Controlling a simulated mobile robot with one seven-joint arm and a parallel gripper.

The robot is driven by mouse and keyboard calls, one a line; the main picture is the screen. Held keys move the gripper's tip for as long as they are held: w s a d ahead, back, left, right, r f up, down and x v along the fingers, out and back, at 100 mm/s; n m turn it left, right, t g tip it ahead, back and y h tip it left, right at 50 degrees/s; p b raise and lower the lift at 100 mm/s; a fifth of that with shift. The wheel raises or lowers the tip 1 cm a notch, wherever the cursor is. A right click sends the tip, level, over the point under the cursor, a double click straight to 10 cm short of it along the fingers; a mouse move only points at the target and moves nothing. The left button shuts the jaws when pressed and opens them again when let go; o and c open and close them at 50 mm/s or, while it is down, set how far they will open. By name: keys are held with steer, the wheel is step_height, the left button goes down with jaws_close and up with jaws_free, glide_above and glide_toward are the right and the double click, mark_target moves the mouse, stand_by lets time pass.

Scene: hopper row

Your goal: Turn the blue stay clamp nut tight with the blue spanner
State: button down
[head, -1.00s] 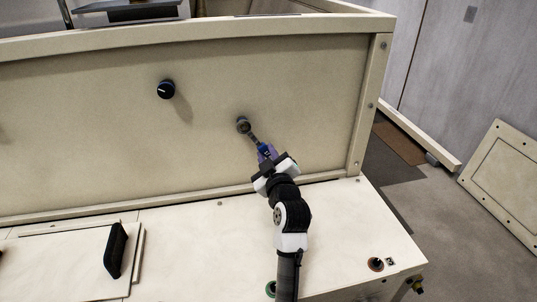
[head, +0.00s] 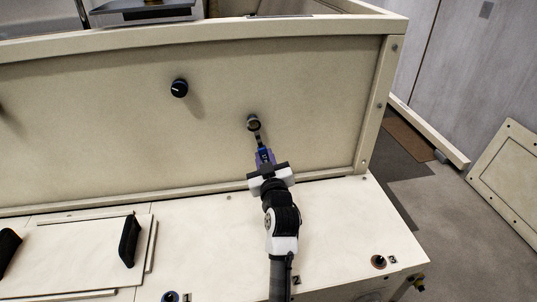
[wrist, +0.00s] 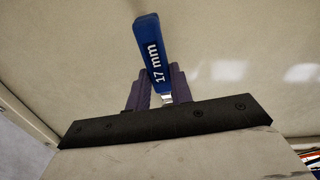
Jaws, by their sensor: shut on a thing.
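The blue spanner (head: 264,154) is in my gripper (head: 267,164), which is shut on its handle. Its far end reaches up to a small dark round fitting (head: 253,123) on the pale upright panel, seemingly the clamp nut. The spanner head appears to be on or against this fitting; I cannot tell how well it is seated, and no blue shows on the nut. In the wrist view the blue handle (wrist: 151,46), marked "17 mm", stands up between the purple fingers (wrist: 158,92). The spanner's head is not visible there.
A black knob (head: 179,88) sticks out of the panel to the left. The bench top (head: 205,235) below carries a plate with black handles (head: 130,241) and small round fittings (head: 378,262) near its front. The panel's right frame post (head: 378,105) stands beyond clear panel.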

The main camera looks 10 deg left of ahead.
steer(key=a+m+p, duration=0.2)
steer(key=m+p, duration=0.1)
steer(key=s+a+m+p, duration=0.1)
steer(key=shift+a+r, duration=0.15)
steer(key=shift+r, duration=0.1)
stand_by(0.4)
steer(key=v, duration=0.6)
steer(key=shift+s+h, duration=0.15)
steer(key=shift+h, duration=0.15)
stand_by(0.5)
steer(key=shift+f, duration=0.15)
